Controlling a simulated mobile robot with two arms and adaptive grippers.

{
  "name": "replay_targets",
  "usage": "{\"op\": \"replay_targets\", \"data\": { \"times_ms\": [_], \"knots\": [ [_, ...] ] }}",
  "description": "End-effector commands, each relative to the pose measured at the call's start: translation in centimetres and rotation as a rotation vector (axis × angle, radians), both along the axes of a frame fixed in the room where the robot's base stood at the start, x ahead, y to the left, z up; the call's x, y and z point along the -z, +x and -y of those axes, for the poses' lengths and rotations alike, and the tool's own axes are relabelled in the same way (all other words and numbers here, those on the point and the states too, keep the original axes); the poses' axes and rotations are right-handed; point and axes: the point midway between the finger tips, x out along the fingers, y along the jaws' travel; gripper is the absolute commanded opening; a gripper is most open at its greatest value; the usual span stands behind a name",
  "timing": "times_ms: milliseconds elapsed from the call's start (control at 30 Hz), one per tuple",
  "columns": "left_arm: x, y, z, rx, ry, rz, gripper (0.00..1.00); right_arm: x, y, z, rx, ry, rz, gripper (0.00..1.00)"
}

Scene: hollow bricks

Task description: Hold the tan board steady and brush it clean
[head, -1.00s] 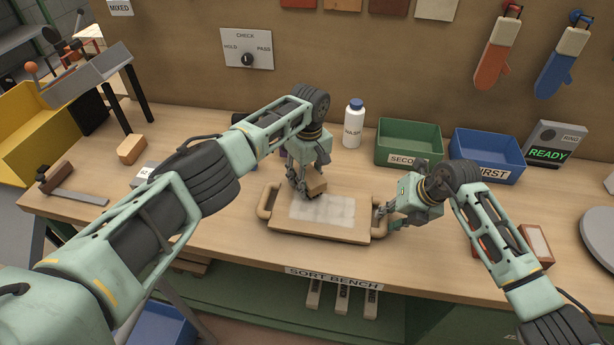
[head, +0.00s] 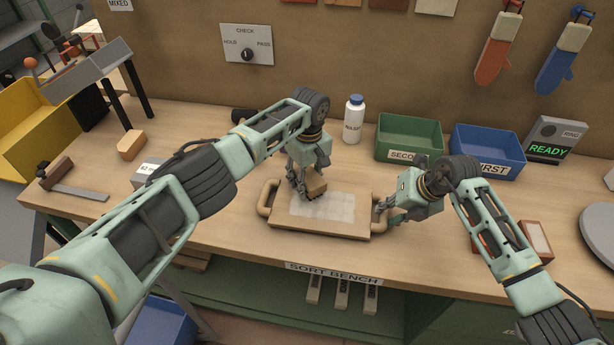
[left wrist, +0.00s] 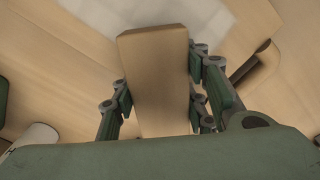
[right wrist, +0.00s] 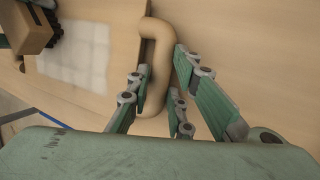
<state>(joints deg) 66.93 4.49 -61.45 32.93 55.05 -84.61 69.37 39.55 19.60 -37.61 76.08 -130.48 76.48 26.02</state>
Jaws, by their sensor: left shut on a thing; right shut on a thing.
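The tan board (head: 290,226) lies flat on the bench, with a loop handle at each end and a pale dusty patch (head: 330,207) on its top. My left gripper (head: 310,186) is shut on the wooden block of a brush (head: 316,187), over the patch's upper left edge. The block fills the jaws in the left wrist view (left wrist: 155,80); its dark bristles show in the head view, low at the board. My right gripper (head: 383,208) is shut on the board's right handle (right wrist: 157,60), seen between its fingers in the right wrist view.
A white bottle (head: 354,120), a green bin (head: 408,135) and a blue bin (head: 488,150) stand behind the board. A wooden block (head: 131,145) and a scraper-like tool (head: 62,180) lie at left.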

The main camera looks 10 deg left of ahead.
Motion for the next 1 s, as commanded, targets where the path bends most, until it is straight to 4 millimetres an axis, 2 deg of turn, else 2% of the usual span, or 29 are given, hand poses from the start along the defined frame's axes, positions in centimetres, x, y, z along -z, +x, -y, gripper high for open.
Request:
{"op": "replay_targets", "data": {
  "times_ms": [233,467,800,1000],
  "knots": [
    [0.1,-2.2,-0.2,0.0,0.003,-0.003,0.2,0.5,-0.3,0.1,-0.001,-0.006,-0.009,0.03],
    [0.0,-3.0,-0.2,-0.001,0.004,-0.001,0.2,0.5,-0.3,0.1,-0.001,-0.006,-0.01,0.03],
    [0.3,-5.8,-0.2,0.0,0.003,-0.003,0.2,0.6,-0.3,0.2,-0.002,-0.007,-0.011,0.03],
    [0.3,-6.5,-0.2,-0.002,0.004,-0.003,0.2,0.6,-0.4,0.2,-0.002,-0.007,-0.012,0.03]
  ]
}}
